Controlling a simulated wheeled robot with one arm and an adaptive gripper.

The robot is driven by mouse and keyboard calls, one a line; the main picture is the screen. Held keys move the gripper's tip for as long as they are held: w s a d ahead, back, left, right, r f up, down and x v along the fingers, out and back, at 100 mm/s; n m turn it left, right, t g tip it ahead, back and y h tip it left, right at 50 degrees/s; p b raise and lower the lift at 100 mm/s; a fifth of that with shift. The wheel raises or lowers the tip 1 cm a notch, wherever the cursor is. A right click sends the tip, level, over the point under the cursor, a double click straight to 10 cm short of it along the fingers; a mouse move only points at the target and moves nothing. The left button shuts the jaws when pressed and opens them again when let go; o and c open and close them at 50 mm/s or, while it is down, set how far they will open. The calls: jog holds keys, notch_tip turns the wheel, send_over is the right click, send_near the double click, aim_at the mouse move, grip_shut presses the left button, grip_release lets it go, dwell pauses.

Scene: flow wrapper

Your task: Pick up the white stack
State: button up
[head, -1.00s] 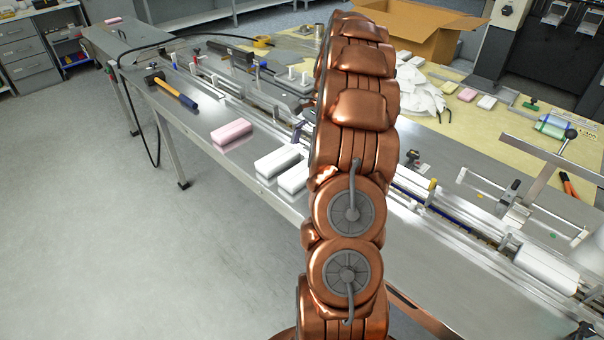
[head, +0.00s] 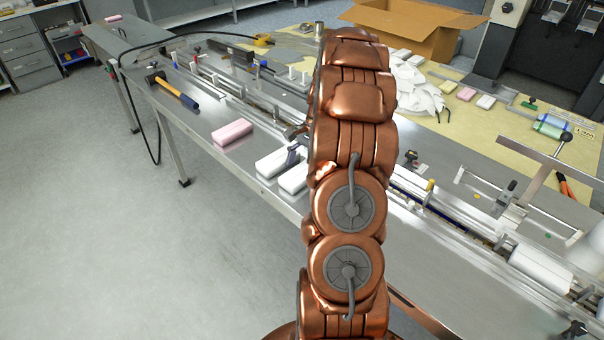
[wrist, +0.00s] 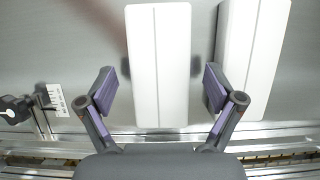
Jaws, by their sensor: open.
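Two long white stacks lie side by side on the metal table. In the head view, one white stack (head: 272,163) is next to the pink one, and the second white stack (head: 293,179) is partly hidden behind my arm. In the wrist view, the first white stack (wrist: 158,50) lies between the open fingers of my gripper (wrist: 160,92), with a gap on each side. The second white stack (wrist: 258,55) is just right of the right finger. My gripper (head: 293,154) shows only partly in the head view. Its height above the table is hard to tell.
A pink stack (head: 232,132) lies left of the white stacks, and a hammer (head: 178,92) farther left. The machine rail (head: 240,103) runs behind them. A cardboard box (head: 410,28) stands on the far yellow table. Bare metal lies around the pink stack.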

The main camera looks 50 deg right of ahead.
jog(key=shift+c, duration=0.2)
jog(key=c, duration=0.9)
jog(key=shift+r, duration=0.1)
jog(key=shift+c, duration=0.2)
